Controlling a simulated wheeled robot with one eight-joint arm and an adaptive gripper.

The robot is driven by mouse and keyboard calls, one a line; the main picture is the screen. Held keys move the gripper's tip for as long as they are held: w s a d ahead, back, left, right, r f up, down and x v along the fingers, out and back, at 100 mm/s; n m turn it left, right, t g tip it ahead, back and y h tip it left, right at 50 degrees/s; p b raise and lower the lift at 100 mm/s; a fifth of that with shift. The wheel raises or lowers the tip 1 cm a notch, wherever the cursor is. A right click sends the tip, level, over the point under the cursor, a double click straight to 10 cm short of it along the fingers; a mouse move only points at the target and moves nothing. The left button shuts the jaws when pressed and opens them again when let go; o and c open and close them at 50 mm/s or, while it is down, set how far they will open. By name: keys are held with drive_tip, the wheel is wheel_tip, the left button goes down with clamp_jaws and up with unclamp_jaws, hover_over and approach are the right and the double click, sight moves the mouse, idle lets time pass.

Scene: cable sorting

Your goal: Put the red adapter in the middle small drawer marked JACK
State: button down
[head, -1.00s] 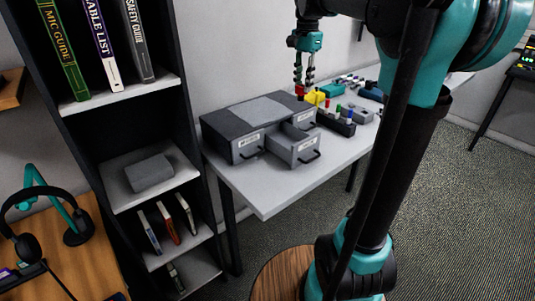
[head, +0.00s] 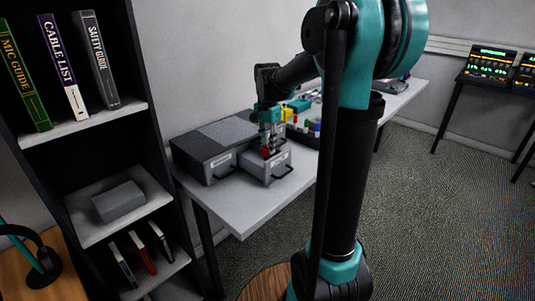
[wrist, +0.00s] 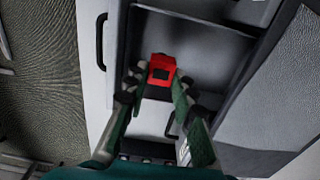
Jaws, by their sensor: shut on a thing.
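The red adapter (head: 265,152) is between my gripper's fingertips (head: 268,149). The wrist view shows the red adapter (wrist: 162,66) gripped at the tips, over the open drawer's inside (wrist: 150,112). My gripper (wrist: 158,82) is shut on it and points down into the open drawer. The middle drawer (head: 279,167) is pulled out from the grey cabinet (head: 197,137). Its label is too small to read. I cannot tell whether the adapter touches the drawer floor.
A closed drawer (head: 222,165) is left of the open one. A dark shelf (head: 150,110) with books stands at left. The table's front left corner is clear.

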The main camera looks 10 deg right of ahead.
sight(268, 147)
drive_tip(key=shift+f, duration=1.8)
drive_tip(key=shift+f, duration=0.15)
drive_tip(key=c, duration=1.3)
unclamp_jaws()
drive_tip(key=shift+o, duration=0.2)
wheel_tip(268, 147, up, 12)
drive_tip(key=shift+r, duration=0.15)
